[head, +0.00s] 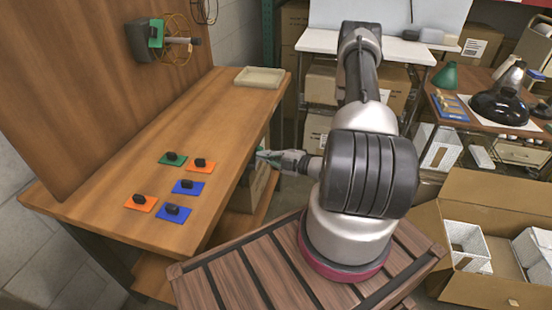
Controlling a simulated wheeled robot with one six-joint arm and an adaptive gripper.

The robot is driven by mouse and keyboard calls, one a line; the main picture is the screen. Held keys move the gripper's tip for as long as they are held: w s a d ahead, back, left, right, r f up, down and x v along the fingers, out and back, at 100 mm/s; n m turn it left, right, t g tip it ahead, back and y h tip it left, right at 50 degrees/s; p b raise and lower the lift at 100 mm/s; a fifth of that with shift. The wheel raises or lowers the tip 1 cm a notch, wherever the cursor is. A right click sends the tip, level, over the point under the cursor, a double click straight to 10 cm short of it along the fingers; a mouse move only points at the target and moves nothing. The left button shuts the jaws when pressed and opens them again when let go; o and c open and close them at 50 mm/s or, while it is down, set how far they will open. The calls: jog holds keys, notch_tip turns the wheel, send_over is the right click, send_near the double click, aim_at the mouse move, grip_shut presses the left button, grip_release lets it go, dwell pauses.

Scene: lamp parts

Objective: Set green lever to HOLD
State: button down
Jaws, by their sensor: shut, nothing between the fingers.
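A green plate with a black knob or lever (173,158) lies at the back of a group of coloured plates on the wooden bench. A second green plate (156,34) sits on a dark device fixed to the upright wooden panel, with a dark handle sticking out to the right. I cannot read any HOLD mark on either. My gripper (263,156) is shut and empty, pointing left near the bench's right edge. It is apart from both green plates, to the right of the one on the bench.
Two orange plates (141,202) and two blue plates (173,213) with black knobs lie near the green one. A beige tray (260,77) is at the bench's far end. The bench between plates and tray is clear. An open cardboard box (480,195) stands at right.

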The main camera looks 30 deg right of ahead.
jog(key=w, duration=0.1)
jog(key=w+f, duration=0.1)
jog(key=w, duration=0.1)
jog(key=w+d+f, duration=0.1)
jog(key=w, duration=0.1)
jog(key=shift+w+f, duration=0.1)
jog(key=shift+w+d+f+m, duration=0.1)
jog(key=shift+w+d+m, duration=0.15)
jog(key=shift+m, duration=0.25)
dwell(0.5)
notch_tip(320, 180, down, 6)
jog(key=w+d+m+g, duration=0.1)
jog(key=w+d+m, duration=0.1)
jog(key=w+d, duration=0.1)
jog(key=shift+r+m, duration=0.25)
jog(key=shift+m, duration=0.05)
dwell(0.5)
jog(key=shift+f, duration=0.1)
dwell(0.6)
